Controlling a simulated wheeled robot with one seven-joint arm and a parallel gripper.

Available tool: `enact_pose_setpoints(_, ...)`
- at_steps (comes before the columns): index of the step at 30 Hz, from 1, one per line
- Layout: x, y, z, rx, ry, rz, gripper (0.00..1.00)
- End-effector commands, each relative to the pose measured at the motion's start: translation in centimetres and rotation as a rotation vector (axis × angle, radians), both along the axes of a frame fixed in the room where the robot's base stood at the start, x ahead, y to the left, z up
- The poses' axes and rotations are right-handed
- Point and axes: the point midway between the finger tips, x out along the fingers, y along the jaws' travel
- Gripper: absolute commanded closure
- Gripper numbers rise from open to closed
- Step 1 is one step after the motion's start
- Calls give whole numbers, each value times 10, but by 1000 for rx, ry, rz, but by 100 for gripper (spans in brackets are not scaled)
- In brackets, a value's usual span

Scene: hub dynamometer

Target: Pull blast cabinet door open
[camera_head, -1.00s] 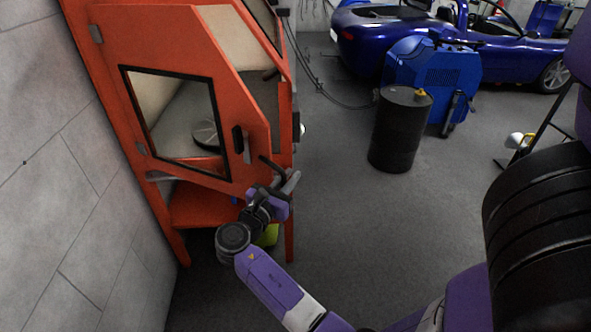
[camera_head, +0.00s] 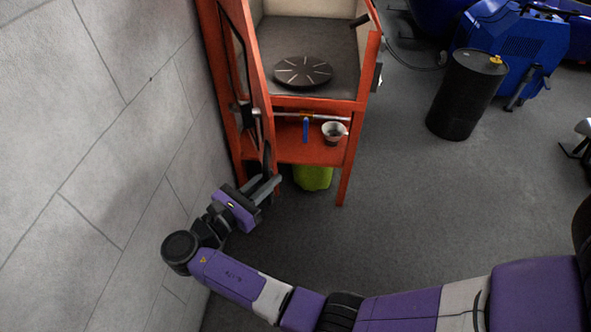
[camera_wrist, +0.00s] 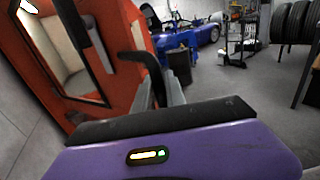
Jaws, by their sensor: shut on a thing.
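The orange blast cabinet (camera_head: 310,104) stands against the block wall in the head view. Its door (camera_head: 248,60) is swung wide open to the left and is seen nearly edge-on. The door's window (camera_wrist: 70,42) shows in the wrist view. My gripper (camera_head: 268,183) is at the door's lower free edge, shut on the black door handle (camera_head: 267,160). The handle (camera_wrist: 143,56) also shows in the wrist view, reaching down between my fingers (camera_wrist: 161,94). The exact contact is partly hidden.
A round slotted turntable (camera_head: 303,71) sits inside the cabinet. A small metal cup (camera_head: 334,132) is on the lower shelf, with a green thing (camera_head: 313,177) beneath. A grey wall (camera_head: 90,150) is close at left. A black drum (camera_head: 466,95) stands right; floor between is clear.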

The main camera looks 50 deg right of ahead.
Motion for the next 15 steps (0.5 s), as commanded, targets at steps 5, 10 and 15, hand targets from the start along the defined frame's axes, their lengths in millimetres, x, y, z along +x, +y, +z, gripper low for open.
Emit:
enact_pose_setpoints(5,8,24,-5,-1,9,-12,100)
enact_pose_setpoints(10,14,33,-5,1,10,-12,100)
enact_pose_setpoints(15,15,35,-5,2,11,-12,100)
